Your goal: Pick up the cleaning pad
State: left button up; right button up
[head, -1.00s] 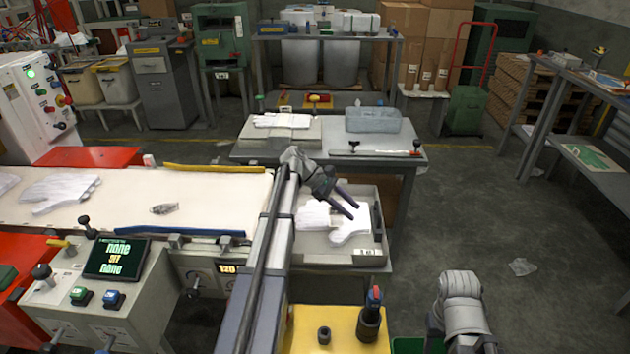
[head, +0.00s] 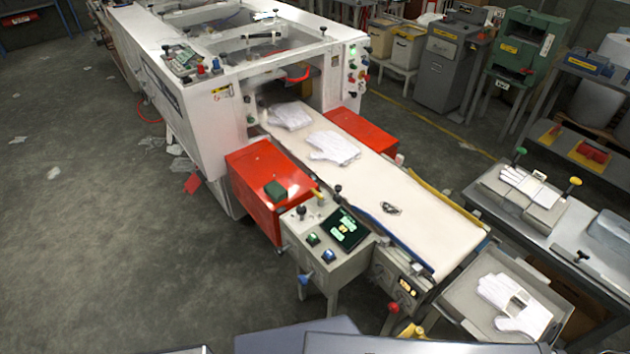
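A small dark green block (head: 275,190), which looks like the cleaning pad, lies on top of the red guard box (head: 262,168) on the near side of the conveyor. It sits apart from the control panel, with its top uncovered. Neither of my grippers shows in the head view, so I cannot see whether they are open or shut. Only grey parts that seem to be mine show along the bottom edge.
White gloves (head: 334,147) and a small crumpled scrap (head: 391,208) lie on the conveyor belt (head: 420,225). The control box (head: 325,240) stands just right of the red box. A tray (head: 463,301) holds gloves at lower right. Floor at left is mostly clear.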

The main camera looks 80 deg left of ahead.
aim_at(274, 191)
jog(key=l+u, duration=0.2)
jog(key=u, duration=0.2)
jog(key=l+u, duration=0.15)
jog(key=u, duration=0.25)
jog(key=k+l+u, duration=0.1)
jog(key=u, duration=1)
jog(key=i+u, duration=0.1)
jog(key=u, duration=0.25)
jog(key=i+j+u, duration=0.1)
jog(key=u, duration=0.3)
jog(key=i+u, duration=0.15)
jog(key=u, duration=0.2)
